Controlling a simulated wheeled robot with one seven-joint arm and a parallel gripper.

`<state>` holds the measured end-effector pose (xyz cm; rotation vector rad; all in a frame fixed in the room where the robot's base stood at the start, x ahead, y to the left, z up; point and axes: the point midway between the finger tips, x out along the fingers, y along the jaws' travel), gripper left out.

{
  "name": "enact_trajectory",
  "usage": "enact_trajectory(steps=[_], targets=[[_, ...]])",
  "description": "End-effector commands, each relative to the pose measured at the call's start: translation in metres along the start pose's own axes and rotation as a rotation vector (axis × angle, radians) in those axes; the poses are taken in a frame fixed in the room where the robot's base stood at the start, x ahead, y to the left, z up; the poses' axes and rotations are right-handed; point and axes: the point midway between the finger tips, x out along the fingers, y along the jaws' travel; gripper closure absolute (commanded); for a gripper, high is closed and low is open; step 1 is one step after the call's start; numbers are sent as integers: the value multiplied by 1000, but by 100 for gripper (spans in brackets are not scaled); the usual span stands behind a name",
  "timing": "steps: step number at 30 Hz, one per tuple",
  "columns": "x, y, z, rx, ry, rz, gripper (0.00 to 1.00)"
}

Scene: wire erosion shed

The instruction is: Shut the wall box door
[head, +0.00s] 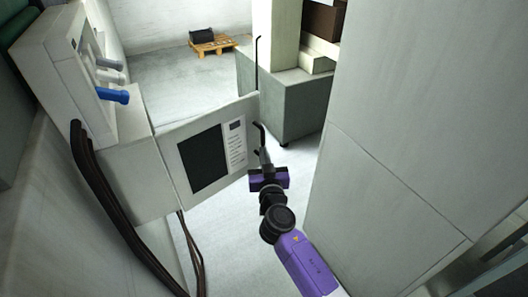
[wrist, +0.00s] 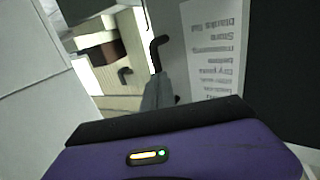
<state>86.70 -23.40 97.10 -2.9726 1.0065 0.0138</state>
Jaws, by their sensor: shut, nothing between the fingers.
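The wall box (head: 132,186) is a pale grey cabinet on the left wall in the head view. Its door (head: 165,147) stands open, swung out to the right, with a black panel and a white printed label on the face toward me. The door also shows in the wrist view (wrist: 240,108) at the right. A black bent handle (head: 261,133) is at the door's free edge; a dark hooked piece (wrist: 156,52) shows in the wrist view. My gripper (head: 265,158) is shut and empty, its fingertips close to that edge; I cannot tell if they touch. The fingers show in the wrist view (wrist: 158,93).
A large grey panel (head: 410,130) stands close on the right of my arm. A grey-green cabinet (head: 290,105) stands behind the door. A white unit with a blue lever (head: 113,96) is above the box, and dark cables (head: 105,190) hang below.

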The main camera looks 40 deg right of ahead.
Motion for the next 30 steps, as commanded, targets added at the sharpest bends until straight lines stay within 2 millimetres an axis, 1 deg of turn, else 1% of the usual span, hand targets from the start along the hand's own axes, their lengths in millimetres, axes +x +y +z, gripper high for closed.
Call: enact_trajectory(steps=[12,17,23,30], targets=[[2,0,0,0,0,-1,100],[6,-1,0,0,0,-14,100],[18,-5,1,0,1,-61,100],[41,-14,0,0,3,-143,100]])
